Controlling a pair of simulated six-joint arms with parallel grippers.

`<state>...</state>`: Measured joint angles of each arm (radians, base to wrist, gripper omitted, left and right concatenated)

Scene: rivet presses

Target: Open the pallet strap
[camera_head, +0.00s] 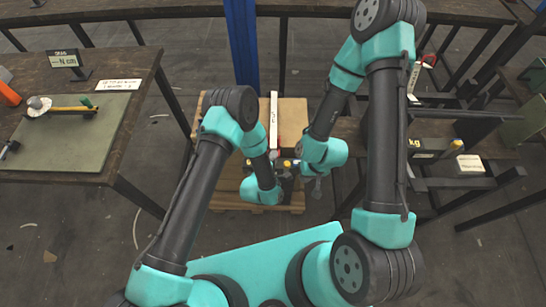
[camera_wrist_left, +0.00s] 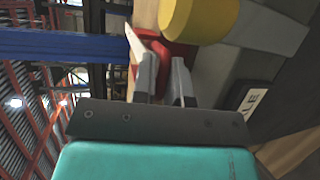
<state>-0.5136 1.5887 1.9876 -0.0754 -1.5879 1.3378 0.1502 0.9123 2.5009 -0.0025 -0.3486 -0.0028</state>
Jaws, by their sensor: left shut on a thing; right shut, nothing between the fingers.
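The white pallet strap (camera_head: 273,112) runs over the brown box (camera_head: 292,118) on the wooden pallet (camera_head: 225,200). A red buckle part (camera_head: 277,142) sits on the strap's near end. In the left wrist view the red part (camera_wrist_left: 170,50) lies between the fingertips of my left gripper (camera_wrist_left: 165,72), which is shut on it. In the head view my left gripper (camera_head: 275,160) is mostly hidden by my wrist. My right gripper (camera_head: 317,187) is shut and empty, to the right of and below the left one, apart from the strap.
A yellow-ended cylinder (camera_wrist_left: 198,15) is close beside the red part. A table with a green mat (camera_head: 70,145) stands on the left. Dark racks with a white box (camera_head: 470,164) stand on the right. A blue post (camera_head: 242,45) rises behind the pallet.

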